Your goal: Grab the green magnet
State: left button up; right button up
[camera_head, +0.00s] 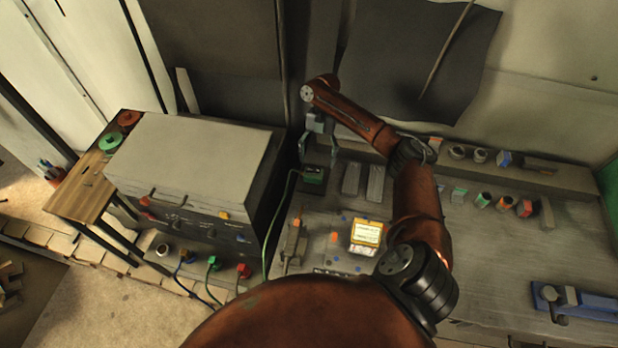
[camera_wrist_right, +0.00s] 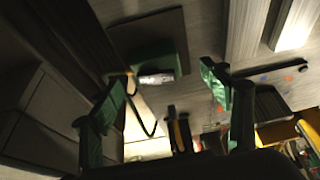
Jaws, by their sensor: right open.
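A green block with a dark top and a green cable, which looks like the green magnet (camera_head: 314,175), sits at the back left of the grey workbench. In the right wrist view the green block (camera_wrist_right: 158,58) lies ahead between the fingers, against a dark plate. My right gripper (camera_head: 318,149) is open and empty, with its two fingers pointing down toward the block. In the right wrist view its fingers (camera_wrist_right: 168,76) stand wide apart on either side, and the block appears beyond them. I cannot tell the exact gap. My left gripper is out of view.
A grey cabinet (camera_head: 195,160) stands left of the workbench (camera_head: 500,245). Green and red discs lie on a wooden table (camera_head: 80,190) further left. Two grey bars, a yellow-framed panel (camera_head: 366,236) and small parts lie nearby. A blue vise (camera_head: 580,302) is at right.

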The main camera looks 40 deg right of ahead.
aim_at(315, 168)
jog(key=shift+a+p+x, duration=0.15)
jog(key=shift+p+x, duration=0.1)
jog(key=shift+x, duration=1.3)
jog(key=shift+a+p+x, duration=0.15)
jog(key=shift+p+x, duration=0.05)
jog(key=shift+x, duration=1.35)
jog(key=shift+r, duration=0.1)
jog(key=shift+c, duration=0.7)
jog(key=c, duration=1.6)
